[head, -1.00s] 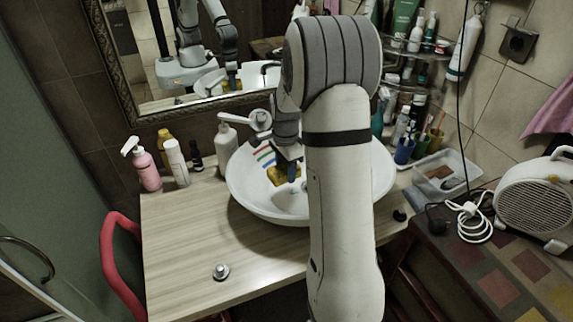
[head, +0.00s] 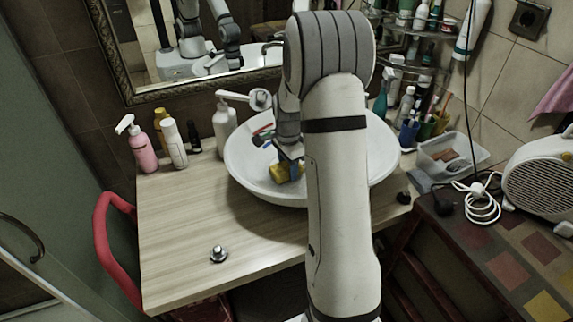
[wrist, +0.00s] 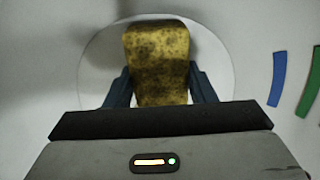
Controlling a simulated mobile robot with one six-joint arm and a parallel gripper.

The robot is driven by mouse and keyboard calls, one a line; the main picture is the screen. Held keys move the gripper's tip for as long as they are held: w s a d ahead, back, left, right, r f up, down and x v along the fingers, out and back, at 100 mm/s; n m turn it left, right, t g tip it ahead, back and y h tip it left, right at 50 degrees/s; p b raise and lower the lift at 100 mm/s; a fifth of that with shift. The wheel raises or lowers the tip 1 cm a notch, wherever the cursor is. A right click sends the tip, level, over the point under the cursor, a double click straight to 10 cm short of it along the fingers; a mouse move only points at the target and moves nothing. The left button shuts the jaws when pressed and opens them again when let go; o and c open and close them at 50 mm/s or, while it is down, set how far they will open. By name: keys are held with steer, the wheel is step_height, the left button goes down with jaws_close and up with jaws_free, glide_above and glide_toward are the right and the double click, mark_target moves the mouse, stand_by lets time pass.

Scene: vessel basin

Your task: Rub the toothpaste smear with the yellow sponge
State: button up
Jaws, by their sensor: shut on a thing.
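My gripper (wrist: 160,92) is shut on the yellow sponge (wrist: 158,60), which has dark speckles and sits between the blue fingers. In the head view the sponge (head: 279,173) is inside the white basin (head: 243,180), low near its front inner wall. I cannot tell whether it touches the basin. Red, green and blue streaks, likely the toothpaste smear (head: 263,131), lie on the basin's back left inner wall, partly hidden by my gripper. In the wrist view a blue streak (wrist: 278,79) and a green one are at the right, apart from the sponge.
The white faucet (head: 259,99) reaches over the basin's back edge beside my arm. A pink pump bottle (head: 142,148) and other bottles stand back left. A metal stopper (head: 218,254) lies on the wooden counter. Cups, a clear tub (head: 450,157) and a heater (head: 545,180) are right.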

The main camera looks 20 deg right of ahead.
steer(key=d, duration=0.3)
steer(key=shift+s+d+f, duration=0.1)
steer(key=shift+f, duration=0.2)
steer(key=shift+d+r, duration=0.15)
steer(key=shift+d, duration=0.75)
steer(key=shift+d+p, duration=0.2)
steer(key=shift+p, duration=0.25)
steer(key=shift+a, duration=0.85)
steer(key=shift+a+b, duration=0.5)
steer(key=shift+a, duration=1.4)
steer(key=r+p, duration=0.2)
steer(key=r, duration=0.1)
steer(key=shift+a+r, duration=0.25)
steer(key=shift+a, duration=0.15)
steer(key=shift+r+p, duration=1.35)
steer(key=shift+r, duration=0.9)
steer(key=shift+d, duration=0.1)
